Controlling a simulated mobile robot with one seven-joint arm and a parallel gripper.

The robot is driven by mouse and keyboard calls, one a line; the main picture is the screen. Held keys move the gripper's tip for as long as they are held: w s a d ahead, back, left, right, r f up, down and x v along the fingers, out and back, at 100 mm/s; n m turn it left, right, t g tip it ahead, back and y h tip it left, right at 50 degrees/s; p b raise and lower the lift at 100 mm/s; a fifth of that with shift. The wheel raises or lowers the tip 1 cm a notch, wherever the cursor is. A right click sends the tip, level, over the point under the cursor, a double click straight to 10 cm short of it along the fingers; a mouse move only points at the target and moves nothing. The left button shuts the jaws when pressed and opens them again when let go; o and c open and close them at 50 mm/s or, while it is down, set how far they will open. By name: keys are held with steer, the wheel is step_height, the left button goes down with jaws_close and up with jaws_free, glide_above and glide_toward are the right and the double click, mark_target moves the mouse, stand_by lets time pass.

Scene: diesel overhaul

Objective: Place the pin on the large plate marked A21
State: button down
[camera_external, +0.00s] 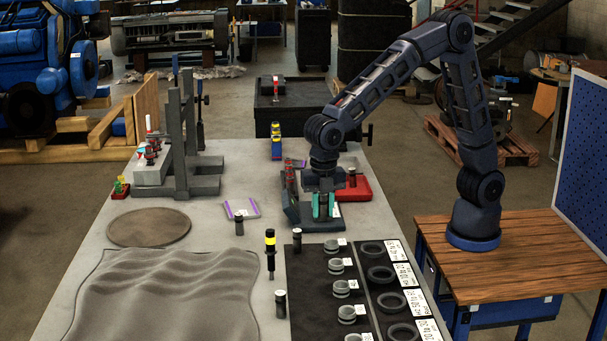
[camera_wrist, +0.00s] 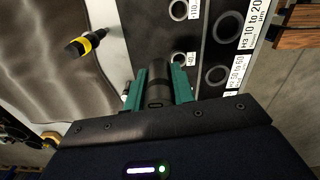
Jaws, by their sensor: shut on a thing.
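My gripper (camera_external: 322,207) points down over a dark blue-grey tray (camera_external: 299,216) in the external view. In the wrist view its two teal fingers (camera_wrist: 158,92) are shut on a dark cylindrical pin (camera_wrist: 158,88), held between them. In the external view the fingers hide most of that pin. A white label (camera_external: 336,211) shows beside the fingers, too small to read. No A21 mark is legible in either view, so I cannot tell which plate it is. Other dark pins stand on the table (camera_external: 239,226), by the mat (camera_external: 280,304) and in the red tray (camera_external: 352,178).
A black mat (camera_external: 312,283) holds several tagged small pistons and large rings (camera_external: 381,275). A round brown plate (camera_external: 149,227), a grey cloth (camera_external: 165,297) and a red tray (camera_external: 363,190) are on the table.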

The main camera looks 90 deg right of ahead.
steer(key=shift+w+d+r, duration=0.15)
steer(key=shift+w+r, duration=0.05)
steer(key=shift+w, duration=0.05)
steer(key=w+d+m, duration=0.2)
steer(key=w+d, duration=0.6)
steer(key=m, duration=0.7)
glide_above(241, 208)
step_height(241, 208, down, 19)
steer(key=shift+d+r, duration=0.1)
steer(key=shift+f, duration=0.2)
steer(key=c, duration=1.2)
jaws_free()
steer(key=shift+o, duration=0.2)
